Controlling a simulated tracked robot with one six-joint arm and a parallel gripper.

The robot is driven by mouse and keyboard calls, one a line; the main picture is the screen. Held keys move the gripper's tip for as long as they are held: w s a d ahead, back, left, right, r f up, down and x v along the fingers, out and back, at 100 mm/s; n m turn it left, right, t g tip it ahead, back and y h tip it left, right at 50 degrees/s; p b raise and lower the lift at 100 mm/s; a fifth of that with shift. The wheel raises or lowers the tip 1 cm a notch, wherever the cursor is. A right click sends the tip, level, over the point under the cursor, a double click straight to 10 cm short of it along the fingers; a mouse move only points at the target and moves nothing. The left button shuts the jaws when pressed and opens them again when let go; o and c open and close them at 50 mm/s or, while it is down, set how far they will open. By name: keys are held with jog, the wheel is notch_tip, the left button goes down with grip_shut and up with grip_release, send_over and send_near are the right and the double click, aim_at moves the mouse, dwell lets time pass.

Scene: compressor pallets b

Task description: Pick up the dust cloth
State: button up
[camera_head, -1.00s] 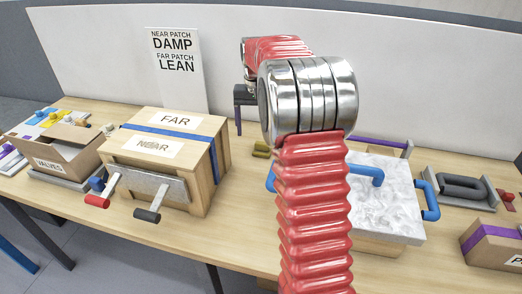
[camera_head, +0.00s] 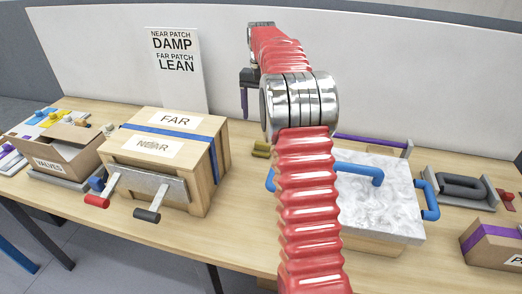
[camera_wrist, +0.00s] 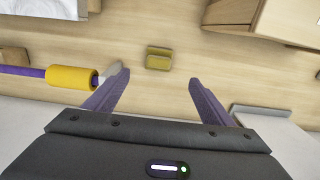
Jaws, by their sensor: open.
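A small olive-yellow folded piece, which looks like the dust cloth (camera_head: 262,149), lies on the table between the wooden crate and the marbled block. In the wrist view the cloth (camera_wrist: 158,58) lies just ahead of the fingertips, roughly midway between them. My gripper (camera_wrist: 158,78) is open with nothing between its purple fingers. In the head view my gripper (camera_head: 246,103) hangs above the back of the table, beyond the cloth, and is partly hidden by my arm.
A purple rod with a yellow sleeve (camera_wrist: 72,78) lies close to the left finger in the wrist view. The wooden crate (camera_head: 200,180) stands left of the cloth, the marbled block (camera_head: 385,205) right. The sign (camera_head: 180,75) and white panel (camera_head: 420,110) stand behind.

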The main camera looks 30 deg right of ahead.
aim_at(262, 142)
notch_tip(262, 142, down, 8)
jog(key=shift+f, duration=0.1)
dwell(0.4)
jog(key=shift+d+f, duration=0.2)
jog(key=shift+f, duration=2.35)
jog(key=shift+c, duration=0.7)
jog(key=c, duration=1)
